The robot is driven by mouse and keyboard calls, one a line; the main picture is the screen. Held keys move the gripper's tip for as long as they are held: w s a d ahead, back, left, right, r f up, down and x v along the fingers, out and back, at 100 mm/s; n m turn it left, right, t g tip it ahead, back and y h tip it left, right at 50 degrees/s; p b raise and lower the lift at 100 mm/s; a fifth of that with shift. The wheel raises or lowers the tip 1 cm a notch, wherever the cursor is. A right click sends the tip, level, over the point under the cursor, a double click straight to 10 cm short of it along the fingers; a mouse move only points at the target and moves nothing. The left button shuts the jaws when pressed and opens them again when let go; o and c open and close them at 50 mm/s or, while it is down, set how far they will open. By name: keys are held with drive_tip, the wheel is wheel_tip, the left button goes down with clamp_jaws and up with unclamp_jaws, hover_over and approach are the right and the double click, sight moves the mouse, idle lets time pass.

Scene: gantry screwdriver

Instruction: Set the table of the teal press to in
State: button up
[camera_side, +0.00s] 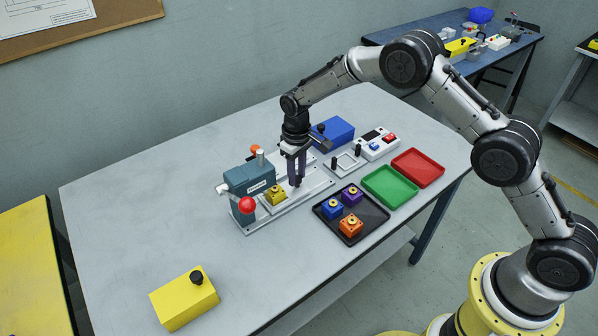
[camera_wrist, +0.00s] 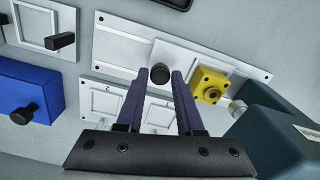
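The teal press (camera_side: 248,180) stands at the left end of a light metal base rail (camera_side: 316,190). Its body also shows at the lower right in the wrist view (camera_wrist: 270,125). Its flat sliding table (camera_wrist: 185,58) carries a yellow block (camera_side: 275,194) with a round hole, right beside the press head. A black knob (camera_wrist: 160,73) stands on the table's end away from the press. My gripper (camera_side: 297,182) points down over that end. In the wrist view its two purple fingers (camera_wrist: 158,76) are apart, with the knob between their tips. I cannot tell if they touch it.
A black tray (camera_side: 371,232) holds blue, purple and orange blocks. Green (camera_side: 389,187) and red (camera_side: 418,168) trays lie to the right. A blue box (camera_side: 332,134) and white switch box (camera_side: 377,145) stand behind. A red ball (camera_side: 246,205) is at the press's front.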

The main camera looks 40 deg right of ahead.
drive_tip(key=o, duration=0.3)
wheel_tip(320, 180, up, 14)
drive_tip(key=shift+f, duration=0.1)
idle(0.5)
